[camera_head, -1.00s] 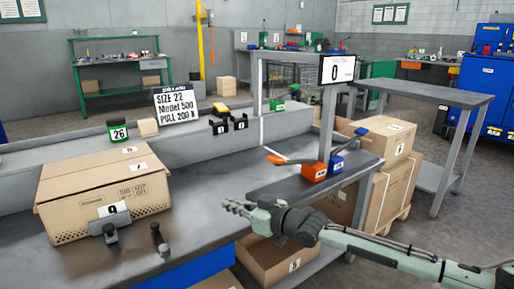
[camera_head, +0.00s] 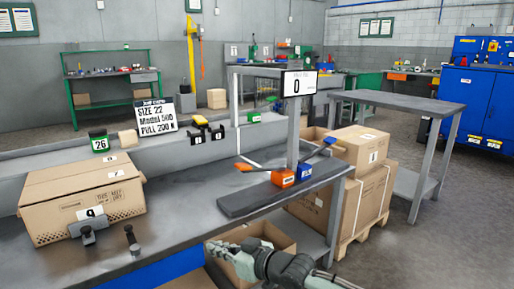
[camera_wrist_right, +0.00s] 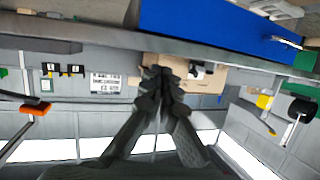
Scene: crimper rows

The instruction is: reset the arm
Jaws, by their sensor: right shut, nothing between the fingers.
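My right gripper (camera_head: 222,251) is low in the head view, in front of an open cardboard box below the bench edge. Its fingers are shut and empty; they meet in the right wrist view (camera_wrist_right: 160,78). The right arm comes in from the bottom edge. My left gripper is not in the head view. On the dark slab of the bench stand an orange block (camera_head: 283,179) and a blue block (camera_head: 304,172), each with a lever handle.
A carton (camera_head: 80,195) and two dark upright tools stand on the grey bench (camera_head: 185,215). A card (camera_head: 157,116) reads SIZE 22, Model 500, PULL 200 N.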

